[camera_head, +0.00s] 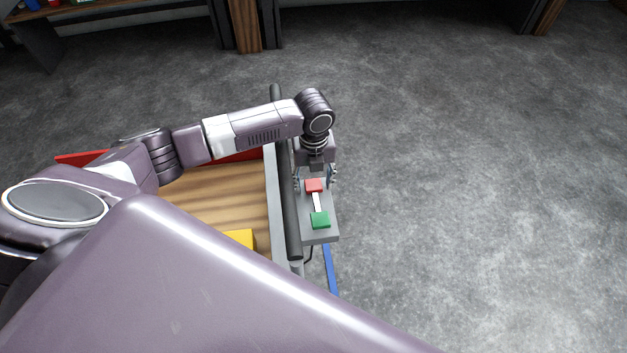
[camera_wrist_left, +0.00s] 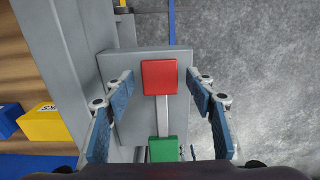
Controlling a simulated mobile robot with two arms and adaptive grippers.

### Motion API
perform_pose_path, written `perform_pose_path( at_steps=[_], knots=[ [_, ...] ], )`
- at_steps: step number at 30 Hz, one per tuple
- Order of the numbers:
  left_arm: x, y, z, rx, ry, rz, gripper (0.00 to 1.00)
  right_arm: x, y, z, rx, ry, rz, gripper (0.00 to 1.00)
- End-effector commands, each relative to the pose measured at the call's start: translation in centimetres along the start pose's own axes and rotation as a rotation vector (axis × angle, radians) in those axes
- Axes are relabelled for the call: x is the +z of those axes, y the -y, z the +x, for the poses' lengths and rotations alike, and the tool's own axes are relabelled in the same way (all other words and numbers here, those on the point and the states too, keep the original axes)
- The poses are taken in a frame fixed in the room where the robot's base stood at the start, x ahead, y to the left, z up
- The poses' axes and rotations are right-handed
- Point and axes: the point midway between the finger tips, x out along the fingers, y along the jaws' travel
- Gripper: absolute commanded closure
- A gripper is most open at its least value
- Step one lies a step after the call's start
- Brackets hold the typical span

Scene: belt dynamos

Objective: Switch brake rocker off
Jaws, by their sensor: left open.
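The brake rocker is a grey box (camera_head: 323,233) with a red pad (camera_head: 314,185) and a green pad (camera_head: 320,220) joined by a pale bar. It sits beside the dark roller at the wooden surface's right edge. In the left wrist view the red pad (camera_wrist_left: 159,77) is ahead and the green pad (camera_wrist_left: 163,149) is nearer the wrist. My left gripper (camera_head: 315,178) is over the red end of the box. Its open blue-padded fingers (camera_wrist_left: 160,95) stand on both sides of the red pad with gaps. I cannot tell which end of the rocker is pressed. My right gripper is not in view.
A wooden surface (camera_head: 232,196) with a grey rail (camera_head: 276,200) lies left of the box. A yellow block (camera_head: 240,239) sits on it, and a blue block (camera_wrist_left: 9,119) shows in the left wrist view. Open grey floor (camera_head: 480,180) lies to the right.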

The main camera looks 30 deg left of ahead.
Motion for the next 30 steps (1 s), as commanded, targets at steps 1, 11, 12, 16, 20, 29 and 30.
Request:
perform_pose_path(
  at_steps=[1, 11, 12, 16, 20, 29, 30],
  knots=[
    [0.0, 0.0, 0.0, 0.000, 0.000, 0.000, 0.49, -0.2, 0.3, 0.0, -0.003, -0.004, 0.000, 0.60],
    [0.0, 0.0, 0.0, 0.000, 0.000, -0.001, 0.71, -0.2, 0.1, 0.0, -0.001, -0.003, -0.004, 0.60],
    [0.0, 0.0, 0.0, 0.000, 0.000, -0.001, 0.76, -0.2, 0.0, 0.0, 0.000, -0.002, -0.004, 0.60],
    [0.0, 0.0, 0.0, 0.001, 0.000, -0.001, 0.90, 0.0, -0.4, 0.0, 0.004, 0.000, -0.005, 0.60],
    [0.0, 0.0, 0.0, 0.001, 0.000, -0.001, 1.00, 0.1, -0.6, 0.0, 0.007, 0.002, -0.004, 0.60],
    [-0.1, -0.2, -0.8, 0.006, 0.055, 0.000, 1.00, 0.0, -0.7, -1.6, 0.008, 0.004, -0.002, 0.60],
    [-0.2, -0.2, -0.9, 0.008, 0.079, 0.000, 1.00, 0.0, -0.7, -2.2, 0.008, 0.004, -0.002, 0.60]
  ],
)
